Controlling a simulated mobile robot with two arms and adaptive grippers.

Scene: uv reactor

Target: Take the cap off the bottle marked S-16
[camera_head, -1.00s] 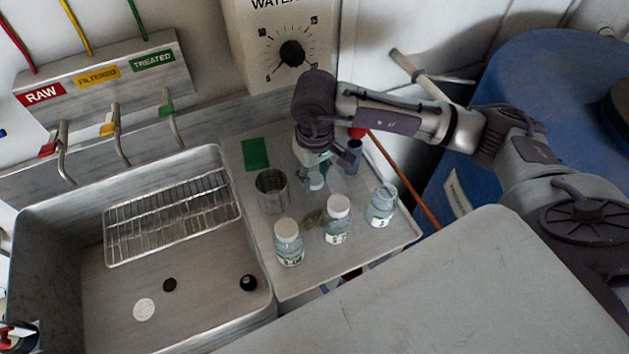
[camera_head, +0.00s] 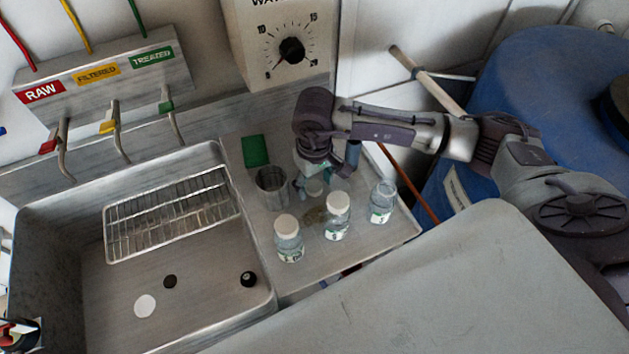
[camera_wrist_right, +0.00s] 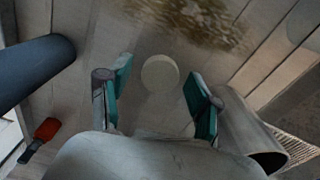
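My right gripper (camera_head: 312,185) is low over the tray, behind the front bottles, with its fingers apart. In the right wrist view the open teal fingertips (camera_wrist_right: 158,90) are on either side of a round white cap (camera_wrist_right: 160,73), with gaps on both sides; what is under the cap is hidden. This cap also shows in the head view (camera_head: 314,187). In front stand a left bottle (camera_head: 289,244) and a middle bottle (camera_head: 337,220), both with white caps, and a right bottle (camera_head: 382,204) with no white cap visible. I cannot read S-16 for certain on any label.
A metal cup (camera_head: 271,188) stands close left of my right gripper. A green pad (camera_head: 255,151) lies behind it. The sink (camera_head: 215,290) with a wire rack (camera_head: 172,216) is at left. A dark, partly red item at the bottom left corner is unclear.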

